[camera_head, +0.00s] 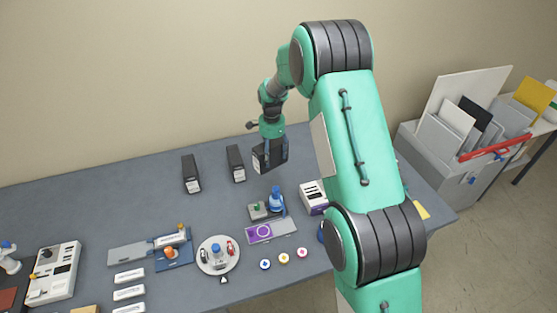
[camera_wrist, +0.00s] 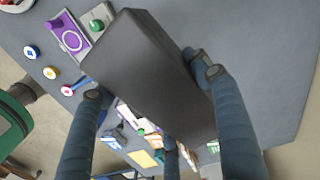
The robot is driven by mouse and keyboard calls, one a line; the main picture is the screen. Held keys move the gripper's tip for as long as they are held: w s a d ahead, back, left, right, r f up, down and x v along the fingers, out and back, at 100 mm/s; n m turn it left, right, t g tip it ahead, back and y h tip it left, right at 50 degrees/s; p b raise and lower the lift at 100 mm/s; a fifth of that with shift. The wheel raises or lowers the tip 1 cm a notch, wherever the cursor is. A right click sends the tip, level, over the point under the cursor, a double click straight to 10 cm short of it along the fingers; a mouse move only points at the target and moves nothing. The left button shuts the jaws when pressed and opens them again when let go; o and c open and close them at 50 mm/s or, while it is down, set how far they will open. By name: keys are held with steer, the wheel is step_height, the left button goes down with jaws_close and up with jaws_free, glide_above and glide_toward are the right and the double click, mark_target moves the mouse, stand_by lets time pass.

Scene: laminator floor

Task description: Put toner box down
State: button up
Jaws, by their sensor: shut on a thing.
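A black toner box (camera_head: 270,156) is held by my gripper (camera_head: 268,142) above the back part of the grey table (camera_head: 90,208). In the wrist view the toner box (camera_wrist: 150,75) sits between the fingers of my gripper (camera_wrist: 148,85), which are shut on it. The box looks raised over the table and tilted a little; the exact gap to the table cannot be told. Two similar black boxes stand to its left on the table, one nearer (camera_head: 236,163) and one farther left (camera_head: 191,173).
A blue bottle-like item (camera_head: 277,201), a purple-marked plate (camera_head: 270,231) and a white device (camera_head: 313,197) stand in front of the held box. A round white tray (camera_head: 218,256) is further forward. The table's back left is clear. A bin of boards (camera_head: 470,125) is at right.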

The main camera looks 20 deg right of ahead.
steer(key=d+m+p, duration=0.1)
steer(key=d+m, duration=0.3)
steer(key=d, duration=0.2)
step_height(320, 180, down, 10)
steer(key=shift+s+r, duration=0.15)
steer(key=shift+s, duration=0.1)
steer(key=w+d+f+p, duration=0.1)
steer(key=w+d, duration=0.1)
steer(key=w, duration=1.3)
steer(key=shift+w+d+f, duration=0.15)
steer(key=shift+w+f, duration=0.05)
steer(key=shift+w, duration=0.2)
steer(key=shift+f, duration=0.15)
steer(key=shift+f, duration=1.6)
steer(key=shift+f, duration=0.1)
